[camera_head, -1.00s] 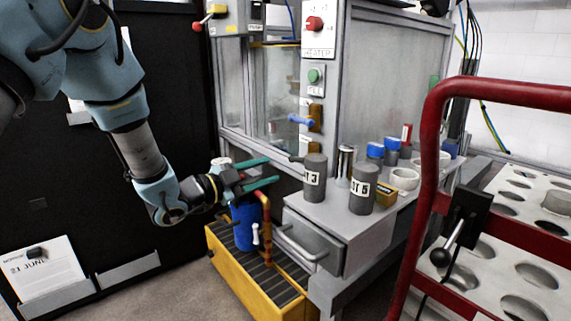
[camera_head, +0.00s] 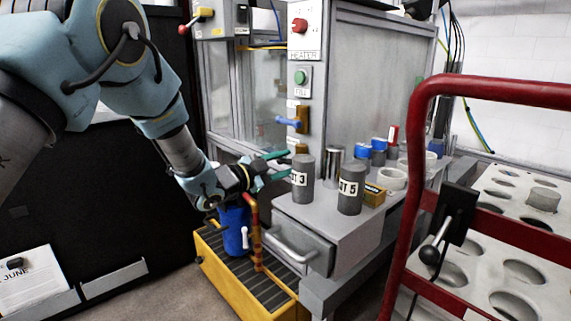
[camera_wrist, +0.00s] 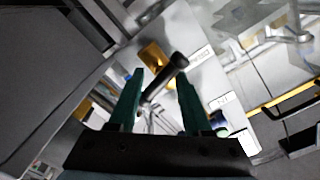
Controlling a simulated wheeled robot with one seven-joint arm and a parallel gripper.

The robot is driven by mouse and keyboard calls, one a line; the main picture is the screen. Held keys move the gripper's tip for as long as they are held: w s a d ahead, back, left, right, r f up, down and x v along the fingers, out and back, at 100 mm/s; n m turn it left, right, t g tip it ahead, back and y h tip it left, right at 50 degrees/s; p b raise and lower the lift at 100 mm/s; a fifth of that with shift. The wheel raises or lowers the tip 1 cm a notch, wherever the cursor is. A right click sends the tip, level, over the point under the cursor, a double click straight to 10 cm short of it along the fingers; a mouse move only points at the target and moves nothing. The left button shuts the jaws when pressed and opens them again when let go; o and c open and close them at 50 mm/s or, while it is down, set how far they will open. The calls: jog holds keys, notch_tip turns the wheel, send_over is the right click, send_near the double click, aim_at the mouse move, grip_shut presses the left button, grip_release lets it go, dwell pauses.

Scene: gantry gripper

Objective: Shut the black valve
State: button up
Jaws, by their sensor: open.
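The black valve's dark bar handle (camera_wrist: 165,78) shows in the wrist view, slanting between and just beyond my fingertips, beside a brass body (camera_wrist: 153,55). In the head view, the brass piece (camera_head: 301,148) shows below the blue-handled valve (camera_head: 289,121), behind the grey cylinder marked 3; its black handle is mostly hidden there. My gripper (camera_head: 285,163) is open with teal fingers reaching right toward the cabinet panel. In the wrist view my gripper (camera_wrist: 160,75) has a finger on either side of the handle, and I cannot tell whether either touches it.
Grey cylinders (camera_head: 303,180) stand on the ledge close right of my fingers. A drawer (camera_head: 300,240) is below, and a blue container (camera_head: 235,228) stands on the yellow grated tray (camera_head: 262,300). A red rail (camera_head: 412,170) stands at the right.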

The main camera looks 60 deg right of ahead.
grip_shut()
dwell(1.6)
grip_release()
jog(key=p+v, duration=0.1)
jog(key=v, duration=1)
